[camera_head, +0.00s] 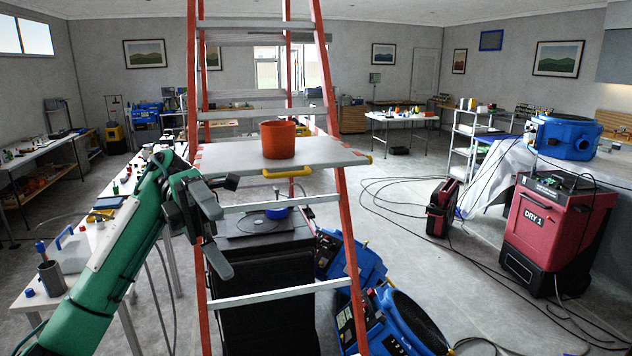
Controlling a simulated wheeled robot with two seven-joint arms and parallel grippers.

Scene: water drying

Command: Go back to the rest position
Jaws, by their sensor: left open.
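My left arm comes in from the lower left, and its gripper (222,234) is open with nothing between its fingers. It is in front of the left side of an orange stepladder (345,235), below the ladder's grey shelf (225,160). From this one view I cannot tell whether it touches the ladder. An orange bucket (277,139) stands upright on the shelf, above and to the right of the gripper. My right gripper is not in view.
A white table (15,306) with tools and a grey cup (52,279) runs along the left. Blue blowers (405,325) and a dark cabinet (262,290) stand behind the ladder. A red dehumidifier (555,225) is at right. Hoses cross the floor; mid-right floor is partly clear.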

